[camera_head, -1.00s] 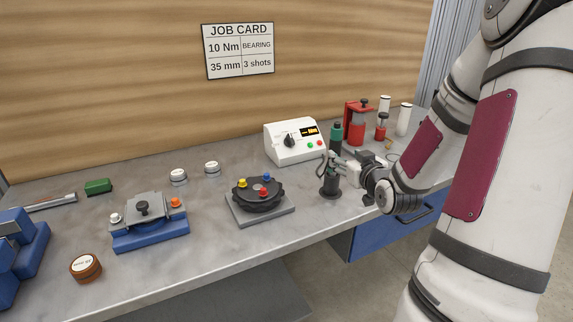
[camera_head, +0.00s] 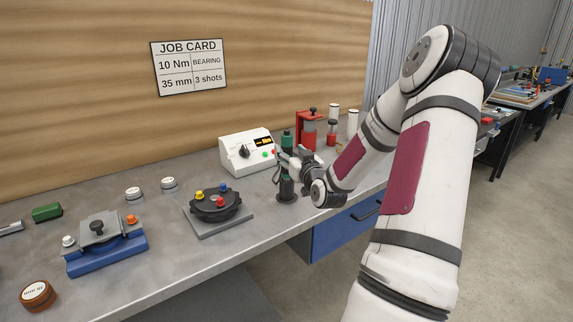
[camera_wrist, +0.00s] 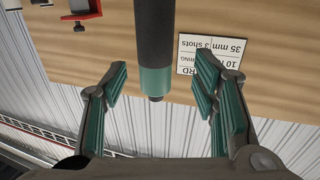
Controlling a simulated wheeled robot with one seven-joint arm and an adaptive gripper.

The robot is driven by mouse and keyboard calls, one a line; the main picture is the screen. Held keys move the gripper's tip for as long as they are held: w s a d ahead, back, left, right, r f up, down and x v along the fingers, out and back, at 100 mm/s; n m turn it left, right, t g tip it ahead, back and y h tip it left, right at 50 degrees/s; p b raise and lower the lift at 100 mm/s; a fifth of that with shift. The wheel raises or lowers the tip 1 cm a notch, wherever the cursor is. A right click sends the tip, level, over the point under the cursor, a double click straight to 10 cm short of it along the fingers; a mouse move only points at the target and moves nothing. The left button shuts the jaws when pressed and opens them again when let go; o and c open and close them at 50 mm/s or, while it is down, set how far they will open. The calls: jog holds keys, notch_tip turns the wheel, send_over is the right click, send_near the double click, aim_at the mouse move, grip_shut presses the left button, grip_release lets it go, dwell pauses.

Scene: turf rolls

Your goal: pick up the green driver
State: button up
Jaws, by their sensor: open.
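The green driver (camera_head: 287,138) has a green top and a dark body and stands upright at the bench's right part, partly hidden behind my gripper (camera_head: 281,165). A dark round holder (camera_head: 287,191) shows below it; whether the driver sits in it is hidden. In the wrist view, which is upside down, the driver's green end (camera_wrist: 155,82) and dark shaft show between the two green-padded fingers of my gripper (camera_wrist: 160,72). The fingers are open, with a gap on both sides of the driver. Nothing is held.
A white controller box (camera_head: 246,152) stands left of the driver. A red press (camera_head: 308,130) and white bottles (camera_head: 352,122) stand behind and to the right. A black rotary fixture (camera_head: 215,205) sits to the front left. The bench (camera_head: 180,262) front is clear.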

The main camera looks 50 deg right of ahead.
aim_at(289, 146)
jog(key=x, duration=0.5)
jog(key=shift+s+d+r, duration=0.1)
jog(key=shift+d+r, duration=0.1)
jog(key=shift+r, duration=0.05)
jog(key=shift+c, duration=0.6)
grip_shut()
